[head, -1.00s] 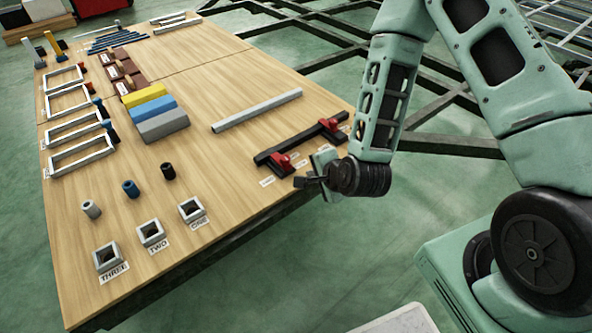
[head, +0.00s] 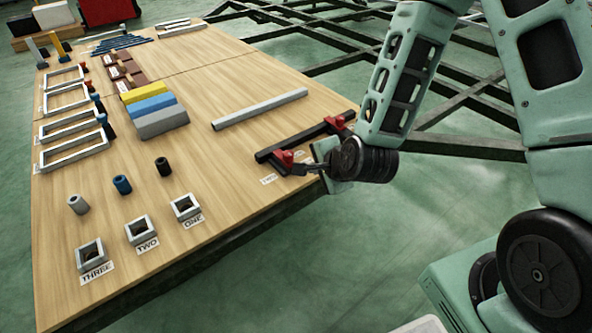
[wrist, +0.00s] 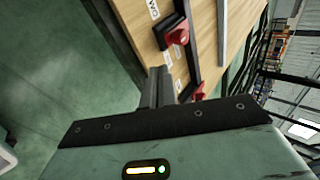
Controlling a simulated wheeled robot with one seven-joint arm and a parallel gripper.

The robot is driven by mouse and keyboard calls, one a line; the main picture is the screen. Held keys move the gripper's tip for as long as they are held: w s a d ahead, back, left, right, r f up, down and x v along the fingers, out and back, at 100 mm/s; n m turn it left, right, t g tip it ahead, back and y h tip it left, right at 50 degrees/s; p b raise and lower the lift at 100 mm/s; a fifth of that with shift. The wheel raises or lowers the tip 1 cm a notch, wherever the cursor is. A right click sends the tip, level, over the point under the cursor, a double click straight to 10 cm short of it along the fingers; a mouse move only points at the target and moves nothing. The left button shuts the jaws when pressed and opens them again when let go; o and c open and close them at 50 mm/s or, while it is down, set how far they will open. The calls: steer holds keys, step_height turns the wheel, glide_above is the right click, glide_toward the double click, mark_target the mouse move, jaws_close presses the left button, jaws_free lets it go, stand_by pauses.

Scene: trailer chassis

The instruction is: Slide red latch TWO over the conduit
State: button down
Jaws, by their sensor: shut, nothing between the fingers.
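Two red latches sit on dark mounts along a dark bar (head: 305,139) at the table's right edge. The left latch (head: 284,157) is the upper one in the wrist view (wrist: 177,37), near a tag reading TWO (wrist: 153,9). The other red latch (head: 337,122) sits at the bar's far end and also shows in the wrist view (wrist: 198,93). A light grey bar (head: 260,109) lies apart on the table; I cannot tell which bar is the conduit. My gripper (head: 304,169) is shut and empty beside the left latch; contact is unclear. Its fingers (wrist: 157,86) point toward that latch.
The wooden table (head: 230,170) holds square sockets tagged ONE (head: 185,206), TWO (head: 141,230) and THREE (head: 90,255), with short cylinders behind them. Coloured blocks (head: 152,105) and grey frames (head: 75,150) lie farther left. A dark metal chassis (head: 460,145) stands behind the table.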

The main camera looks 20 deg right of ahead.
mark_target(286, 154)
steer(key=b+x, duration=0.3)
steer(key=x, duration=0.4)
steer(key=shift+w+f+b, duration=0.2)
steer(key=shift+f+b, duration=0.15)
steer(key=shift+w+a+b, duration=0.2)
steer(key=shift+w+b, duration=0.1)
steer(key=shift+w, duration=0.95)
steer(key=shift+w+a+r, duration=0.1)
steer(key=shift+w+a, duration=0.05)
steer(key=shift+w, duration=0.65)
steer(key=shift+w+a+p, duration=0.15)
steer(key=shift+w+a, duration=0.05)
steer(key=shift+w, duration=0.5)
steer(key=shift+w+a+p, duration=0.15)
steer(key=shift+w+a, duration=0.1)
steer(key=shift+w, duration=0.45)
steer(key=shift+w+a+p, duration=0.15)
steer(key=shift+w+a, duration=0.05)
steer(key=shift+w, duration=0.55)
